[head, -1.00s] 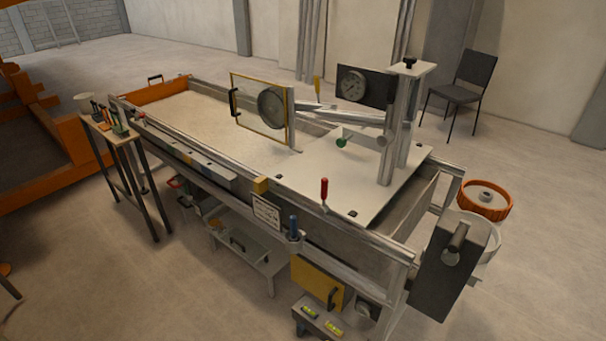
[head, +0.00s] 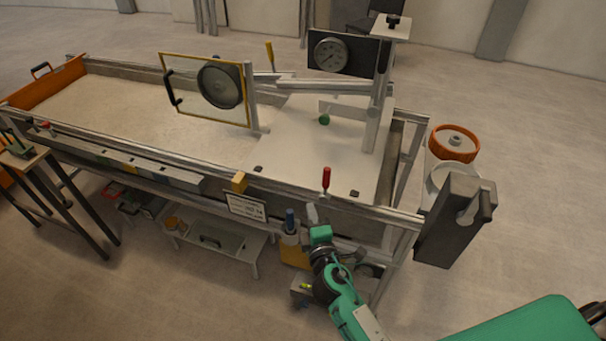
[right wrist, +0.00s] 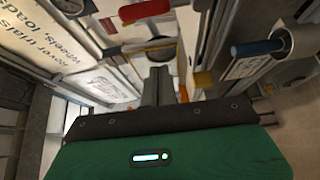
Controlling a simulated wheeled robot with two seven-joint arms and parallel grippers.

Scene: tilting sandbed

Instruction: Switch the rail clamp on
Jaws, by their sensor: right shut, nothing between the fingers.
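A lever with an upright red handle (head: 326,178) stands on the front rail (head: 290,187) of the sandbed; it appears to be the rail clamp. My right gripper (head: 312,213) is shut and empty, just below and left of the lever, in front of the rail. The gap between them is hard to judge. In the right wrist view the shut fingers (right wrist: 157,85) point away from the camera, and a red handle (right wrist: 145,10) shows beyond them at the top. It is probably the same lever. My left gripper is not in view.
A blue-handled part (head: 290,220) hangs left of my right gripper; it also shows in the right wrist view (right wrist: 255,48). A white sign (head: 246,207) and yellow block (head: 239,182) are farther left. A grey crank box (head: 455,222) stands at the right end.

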